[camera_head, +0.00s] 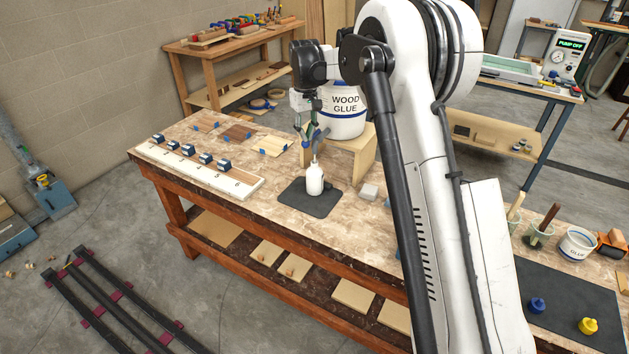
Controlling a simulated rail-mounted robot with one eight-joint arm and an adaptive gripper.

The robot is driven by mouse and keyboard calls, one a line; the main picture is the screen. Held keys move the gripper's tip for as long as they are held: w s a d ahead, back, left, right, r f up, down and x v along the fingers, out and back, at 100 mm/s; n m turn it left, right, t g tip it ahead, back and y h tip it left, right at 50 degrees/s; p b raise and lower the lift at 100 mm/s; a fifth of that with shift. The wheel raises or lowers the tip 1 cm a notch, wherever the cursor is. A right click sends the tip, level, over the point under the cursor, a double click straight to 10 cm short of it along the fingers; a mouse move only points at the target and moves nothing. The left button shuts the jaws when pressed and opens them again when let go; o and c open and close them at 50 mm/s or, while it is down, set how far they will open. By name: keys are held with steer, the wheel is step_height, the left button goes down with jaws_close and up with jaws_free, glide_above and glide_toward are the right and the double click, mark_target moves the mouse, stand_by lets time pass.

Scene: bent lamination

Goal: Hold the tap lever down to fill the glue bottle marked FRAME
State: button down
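A white glue bottle (315,185) stands upright on a dark mat (301,203) on the workbench. Any FRAME marking on it is too small to read. A white tub marked WOOD GLUE (346,104) stands on a wooden box stand (351,157) behind the bottle. A small grey part, apparently the tap, shows just above the bottle; its lever cannot be made out clearly. My gripper (311,134) points down in front of the tub, directly above the bottle, at the tap's place. Its fingers overlap the tap area, so contact and finger opening are unclear.
A numbered board with small clamps (204,164) lies left on the bench, near thin wood strips (272,146). A pale block (369,191) sits right of the mat. My arm hides the bench's middle right. Glue pots (577,244) and blue and yellow caps (587,326) are farther right.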

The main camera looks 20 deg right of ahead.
stand_by(0.5)
step_height(320, 180, up, 8)
steer(key=p, duration=0.3)
stand_by(0.3)
